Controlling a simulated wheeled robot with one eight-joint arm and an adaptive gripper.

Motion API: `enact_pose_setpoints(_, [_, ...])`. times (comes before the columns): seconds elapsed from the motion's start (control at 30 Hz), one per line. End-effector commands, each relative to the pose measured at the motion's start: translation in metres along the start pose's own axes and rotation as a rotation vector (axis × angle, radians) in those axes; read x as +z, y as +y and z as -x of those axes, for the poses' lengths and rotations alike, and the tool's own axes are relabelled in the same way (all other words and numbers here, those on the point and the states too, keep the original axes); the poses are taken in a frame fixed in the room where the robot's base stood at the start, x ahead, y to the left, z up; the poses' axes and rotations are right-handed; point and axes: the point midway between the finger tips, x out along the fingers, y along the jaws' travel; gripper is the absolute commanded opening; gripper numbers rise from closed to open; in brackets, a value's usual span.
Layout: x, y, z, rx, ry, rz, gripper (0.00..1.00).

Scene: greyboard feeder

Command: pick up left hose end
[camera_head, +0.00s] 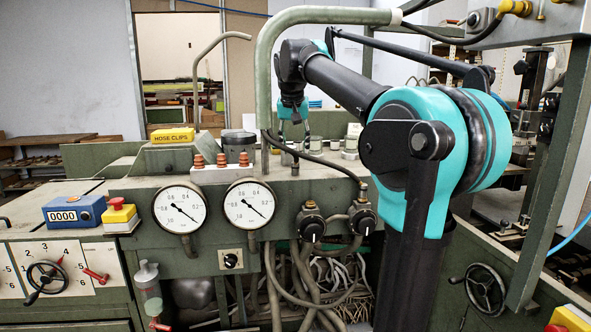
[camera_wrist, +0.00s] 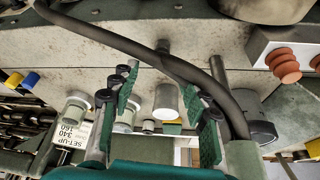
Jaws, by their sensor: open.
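My gripper (camera_head: 293,130) hangs pointing down above the machine top. In the wrist view its green-padded fingers (camera_wrist: 168,97) are apart, with a grey pale-ended cylinder showing between them. Nothing is visibly held.
A thick green pipe (camera_head: 262,80) arches beside the gripper. Orange insulators (camera_head: 221,160) stand on a white block, with a dark jar (camera_head: 237,146) behind. Small jars (camera_head: 315,145) stand near the fingers. Two gauges (camera_head: 249,205) are on the front panel, with loose hoses below.

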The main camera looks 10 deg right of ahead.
Motion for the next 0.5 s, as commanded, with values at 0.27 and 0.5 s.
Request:
enact_pose_setpoints(0.27, [0.0,0.0,-0.023,0.0,0.0,0.001,0.46])
enact_pose_setpoints(0.5, [-0.002,-0.001,-0.054,0.0,0.0,0.0,0.46])
